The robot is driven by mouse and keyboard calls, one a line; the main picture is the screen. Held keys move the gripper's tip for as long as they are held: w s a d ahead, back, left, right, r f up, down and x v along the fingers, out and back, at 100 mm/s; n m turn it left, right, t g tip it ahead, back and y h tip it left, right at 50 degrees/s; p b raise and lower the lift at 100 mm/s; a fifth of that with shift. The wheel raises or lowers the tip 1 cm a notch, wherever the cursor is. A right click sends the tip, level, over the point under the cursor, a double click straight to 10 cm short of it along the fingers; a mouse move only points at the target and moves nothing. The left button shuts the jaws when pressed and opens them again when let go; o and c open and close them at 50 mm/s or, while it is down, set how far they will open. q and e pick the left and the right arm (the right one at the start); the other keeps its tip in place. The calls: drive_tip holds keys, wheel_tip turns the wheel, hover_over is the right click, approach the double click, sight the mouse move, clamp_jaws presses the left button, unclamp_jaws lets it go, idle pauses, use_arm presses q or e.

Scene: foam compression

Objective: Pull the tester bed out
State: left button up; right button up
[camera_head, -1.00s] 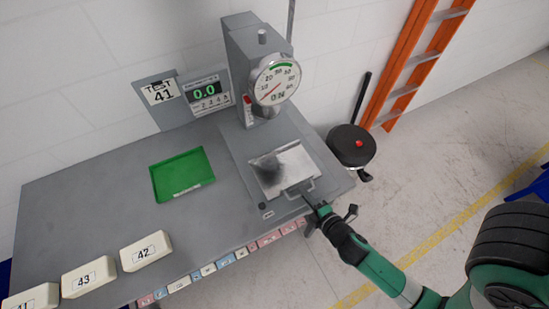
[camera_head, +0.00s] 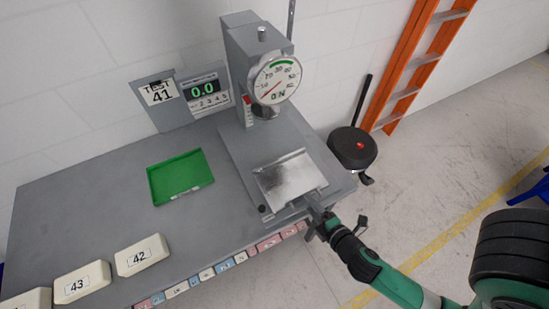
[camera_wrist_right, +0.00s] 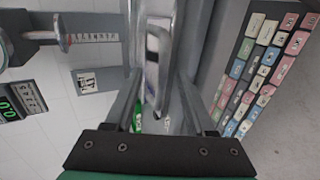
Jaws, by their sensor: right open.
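The tester bed (camera_head: 287,182) is a bright metal plate on the grey tester base, lying forward of the press head under the dial. Its bar handle (camera_head: 306,198) is at the front right edge. My right gripper (camera_head: 316,205) is open at that handle, low over the front right edge of the bench. In the right wrist view the handle (camera_wrist_right: 156,62) shows beyond and between the two spread fingers (camera_wrist_right: 160,108); whether they touch it I cannot tell. My left gripper is not in view.
The dial gauge (camera_head: 276,80) stands above the bed. A display (camera_head: 205,90) reads 0.0 beside a card marked 41 (camera_head: 158,92). A green tray (camera_head: 180,176) and foam blocks (camera_head: 142,255) lie to the left. A black round bin (camera_head: 352,147) stands beyond the bench's right end.

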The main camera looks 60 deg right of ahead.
drive_tip(key=shift+a, duration=0.1)
drive_tip(key=p+v, duration=0.2)
drive_tip(key=v, duration=0.1)
drive_tip(key=p+v, duration=0.1)
drive_tip(key=v, duration=0.1)
drive_tip(key=shift+s+r+p, duration=0.2)
drive_tip(key=shift+r+p, duration=0.2)
drive_tip(key=shift+r, duration=0.05)
